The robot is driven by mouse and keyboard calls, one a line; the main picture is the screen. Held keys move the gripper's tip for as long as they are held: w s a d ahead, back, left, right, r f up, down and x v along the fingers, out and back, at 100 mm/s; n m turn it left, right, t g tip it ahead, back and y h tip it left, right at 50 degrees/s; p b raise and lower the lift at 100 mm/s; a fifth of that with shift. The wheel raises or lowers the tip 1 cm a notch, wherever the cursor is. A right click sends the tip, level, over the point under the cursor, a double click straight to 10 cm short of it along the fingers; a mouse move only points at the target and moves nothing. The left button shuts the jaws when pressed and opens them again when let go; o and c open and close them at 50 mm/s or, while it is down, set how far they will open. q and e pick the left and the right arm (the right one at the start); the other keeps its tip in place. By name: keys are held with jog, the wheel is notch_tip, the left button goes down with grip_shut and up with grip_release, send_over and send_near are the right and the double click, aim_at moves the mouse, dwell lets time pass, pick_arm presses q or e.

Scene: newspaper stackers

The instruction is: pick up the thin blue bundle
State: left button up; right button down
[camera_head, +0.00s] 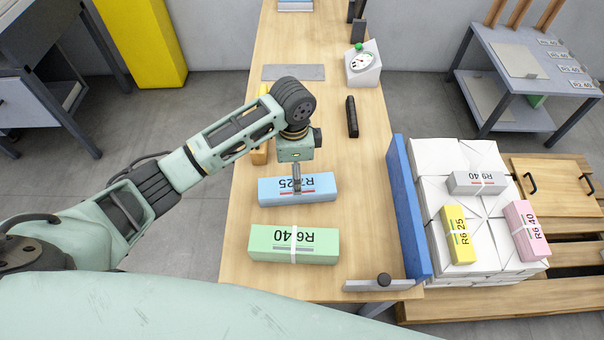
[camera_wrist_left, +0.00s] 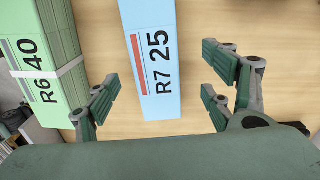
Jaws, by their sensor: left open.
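The thin blue bundle (camera_head: 321,188), marked R7 25 with a red line, lies flat on the wooden table (camera_head: 343,240). My left gripper (camera_head: 297,180) is above it, pointing down, and hides part of its label. In the left wrist view the blue bundle (camera_wrist_left: 152,75) reaches between the spread fingers of my left gripper (camera_wrist_left: 158,98). The fingers are open and hold nothing. I cannot tell the exact height gap. My right gripper is not in view.
A green bundle (camera_head: 270,244), marked R6 40, lies just nearer than the blue one. A blue upright panel (camera_head: 408,205) borders the table's right side. Grey, yellow and pink bundles lie on the white stack (camera_head: 440,158). A dial scale (camera_head: 363,65) stands farther back.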

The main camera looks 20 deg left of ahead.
pick_arm(q)
jog(key=shift+s+f, duration=0.15)
jog(key=shift+f, duration=0.35)
jog(key=f, duration=0.4)
jog(key=shift+s+d, duration=0.25)
notch_tip(320, 180, down, 2)
jog(key=shift+w+f, duration=0.1)
jog(key=c, duration=1.8)
jog(key=shift+c, duration=0.3)
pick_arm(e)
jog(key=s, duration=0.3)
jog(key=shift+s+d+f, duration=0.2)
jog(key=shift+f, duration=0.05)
